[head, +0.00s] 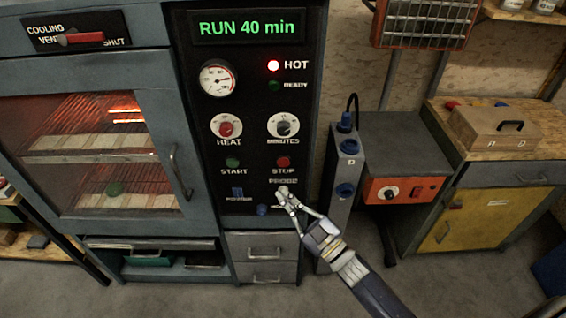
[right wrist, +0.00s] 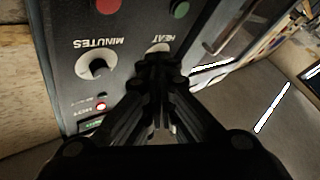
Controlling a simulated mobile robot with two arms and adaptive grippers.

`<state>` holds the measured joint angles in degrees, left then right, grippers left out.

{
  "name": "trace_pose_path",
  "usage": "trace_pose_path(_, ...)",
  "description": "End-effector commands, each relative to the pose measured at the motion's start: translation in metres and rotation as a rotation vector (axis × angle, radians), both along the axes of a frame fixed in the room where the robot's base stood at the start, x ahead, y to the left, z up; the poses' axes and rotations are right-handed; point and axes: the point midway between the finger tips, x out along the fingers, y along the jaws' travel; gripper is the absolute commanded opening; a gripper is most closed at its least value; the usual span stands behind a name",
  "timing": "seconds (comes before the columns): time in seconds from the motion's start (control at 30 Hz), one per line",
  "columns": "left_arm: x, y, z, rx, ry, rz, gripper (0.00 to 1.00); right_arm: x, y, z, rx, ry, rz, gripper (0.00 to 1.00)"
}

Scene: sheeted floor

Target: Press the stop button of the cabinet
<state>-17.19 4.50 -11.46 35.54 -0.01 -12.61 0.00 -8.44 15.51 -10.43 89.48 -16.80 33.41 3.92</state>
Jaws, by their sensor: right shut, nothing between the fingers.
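The cabinet's dark control panel (head: 255,130) has a red STOP button (head: 283,162) at its lower right and a green START button (head: 232,162) to the left of it. My right gripper (head: 284,191) is shut and empty, its tips just below the STOP label in the head view. Contact with the panel cannot be told. In the right wrist view the panel is upside down. The red button (right wrist: 108,5) is cut by the top edge, and the green button (right wrist: 181,8) is beside it. The gripper tips (right wrist: 160,70) cover part of the HEAT dial. My left gripper is not in view.
The display (head: 247,27) reads RUN 40 min, and the red HOT lamp (head: 273,66) is lit. Below are the HEAT knob (head: 226,127) and MINUTES knob (head: 283,126). The oven door (head: 90,150) is closed at left. A grey post (head: 344,190) stands right of the panel.

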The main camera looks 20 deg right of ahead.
Motion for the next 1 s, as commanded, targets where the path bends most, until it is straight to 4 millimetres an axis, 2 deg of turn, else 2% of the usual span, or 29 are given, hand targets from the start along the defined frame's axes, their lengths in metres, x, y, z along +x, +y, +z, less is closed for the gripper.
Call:
trace_pose_path(0.17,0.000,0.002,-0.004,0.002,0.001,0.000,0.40,0.007,-0.002,-0.002,-0.002,-0.001,-0.001,0.00)
trace_pose_path(0.7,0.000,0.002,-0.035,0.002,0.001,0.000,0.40,0.073,-0.021,-0.003,-0.002,0.000,0.000,0.00)
trace_pose_path(1.0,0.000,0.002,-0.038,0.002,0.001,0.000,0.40,0.085,-0.025,0.000,0.001,0.001,0.000,0.00)
